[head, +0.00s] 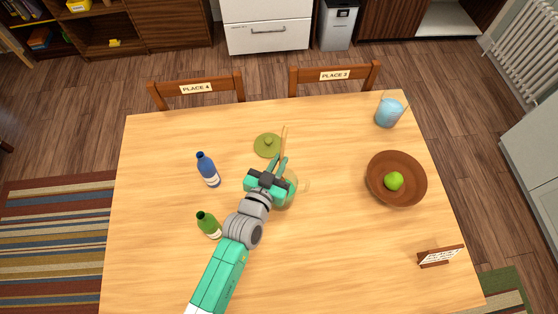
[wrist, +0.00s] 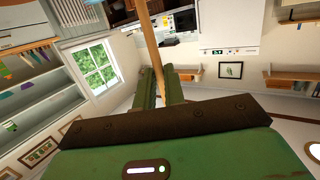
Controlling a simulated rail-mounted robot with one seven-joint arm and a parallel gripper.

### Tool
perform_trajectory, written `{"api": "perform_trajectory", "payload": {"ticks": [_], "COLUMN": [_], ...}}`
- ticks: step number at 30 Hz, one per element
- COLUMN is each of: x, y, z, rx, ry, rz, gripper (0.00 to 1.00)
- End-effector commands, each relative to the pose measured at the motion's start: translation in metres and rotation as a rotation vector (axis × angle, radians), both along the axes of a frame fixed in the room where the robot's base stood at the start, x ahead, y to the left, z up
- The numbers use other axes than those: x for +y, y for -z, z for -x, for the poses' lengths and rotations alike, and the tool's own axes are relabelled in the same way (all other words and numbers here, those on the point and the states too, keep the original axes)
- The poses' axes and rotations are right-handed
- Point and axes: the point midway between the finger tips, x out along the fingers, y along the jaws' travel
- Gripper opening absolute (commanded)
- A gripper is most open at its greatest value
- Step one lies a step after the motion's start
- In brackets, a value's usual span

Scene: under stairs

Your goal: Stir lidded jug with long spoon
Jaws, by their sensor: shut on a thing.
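My gripper (head: 279,165) is shut on a long wooden spoon (head: 284,138), over the middle of the table. In the wrist view the spoon's pale handle (wrist: 151,45) rises from between the green fingers (wrist: 167,88). A pale, see-through jug (head: 305,185) stands under and beside my gripper, mostly hidden by it. I cannot tell whether the spoon's lower end is inside the jug. A green round lid with a knob (head: 267,145) lies on the table just behind my gripper, apart from the jug.
A blue bottle (head: 208,170) and a green bottle (head: 209,225) stand left of my arm. To the right are a brown bowl (head: 408,165) with a green apple (head: 394,181), a light blue container (head: 389,113) and a small sign (head: 440,256). Table space between jug and bowl is clear.

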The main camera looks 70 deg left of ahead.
Motion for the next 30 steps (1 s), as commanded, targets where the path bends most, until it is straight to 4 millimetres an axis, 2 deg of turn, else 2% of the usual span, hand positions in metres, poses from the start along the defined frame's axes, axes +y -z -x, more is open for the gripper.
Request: {"api": "perform_trajectory", "payload": {"ticks": [3, 30], "x": [-0.001, -0.009], "y": [0.014, 0.088], "z": [0.001, 0.009], "rx": [0.001, 0.000], "ry": [0.000, 0.000], "rz": [0.000, 0.000], "gripper": [0.00, 0.00]}}
